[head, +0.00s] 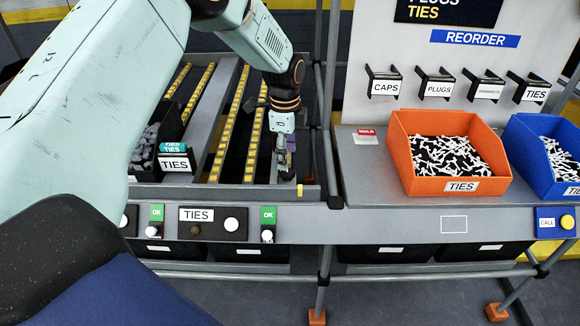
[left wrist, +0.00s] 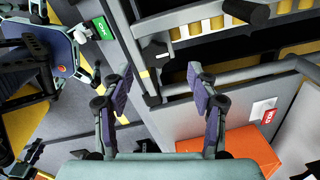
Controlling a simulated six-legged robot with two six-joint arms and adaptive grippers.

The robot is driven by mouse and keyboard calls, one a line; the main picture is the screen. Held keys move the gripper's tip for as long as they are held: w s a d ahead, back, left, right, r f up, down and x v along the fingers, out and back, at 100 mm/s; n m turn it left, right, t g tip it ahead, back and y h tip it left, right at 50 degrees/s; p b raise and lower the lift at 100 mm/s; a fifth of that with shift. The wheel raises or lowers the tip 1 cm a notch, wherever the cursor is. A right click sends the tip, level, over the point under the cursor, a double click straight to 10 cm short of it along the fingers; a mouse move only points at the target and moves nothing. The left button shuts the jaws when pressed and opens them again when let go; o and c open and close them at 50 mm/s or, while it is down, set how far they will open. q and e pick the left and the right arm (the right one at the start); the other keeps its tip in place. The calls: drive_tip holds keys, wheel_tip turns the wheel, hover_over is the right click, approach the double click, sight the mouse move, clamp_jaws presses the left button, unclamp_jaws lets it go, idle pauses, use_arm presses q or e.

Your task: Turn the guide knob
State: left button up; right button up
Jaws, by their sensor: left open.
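A black knob-like handle (left wrist: 245,12) shows at the top of the left wrist view, above the yellow roller strips. In the head view a dark part (head: 257,104) beside my left wrist may be the same piece; my arm partly covers that area. My left gripper (head: 285,166) points down over the right front end of the roller lanes. In the left wrist view its two purple-padded fingers (left wrist: 160,88) are apart with nothing between them.
An orange ties bin (head: 445,160) and a blue bin (head: 545,155) stand on the grey bench at right. Upright posts (head: 325,90) rise beside the lanes. A front panel with a green OK tag (head: 268,216) runs below. A dark parts box (head: 150,150) is left.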

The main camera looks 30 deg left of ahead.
sight(287, 172)
use_arm(q)
drive_tip(key=f, duration=0.3)
drive_tip(key=shift+s+d+f, duration=0.2)
drive_tip(key=shift+s+f, duration=0.05)
drive_tip(key=shift+s, duration=0.15)
drive_tip(key=shift+w+a+f, duration=0.1)
drive_tip(key=shift+w+f, duration=0.1)
drive_tip(key=shift+f, duration=0.25)
drive_tip(key=shift+w+a+f, duration=0.1)
drive_tip(key=shift+w+f, duration=0.05)
drive_tip(key=shift+f, duration=0.3)
drive_tip(key=shift+s+d+r, duration=0.2)
drive_tip(key=shift+r, duration=0.05)
drive_tip(key=shift+c, duration=1.1)
drive_tip(key=shift+w+a+f, duration=0.1)
drive_tip(key=shift+w+f, duration=0.1)
drive_tip(key=c, duration=0.4)
drive_tip(key=shift+r, duration=0.1)
drive_tip(key=c, duration=0.5)
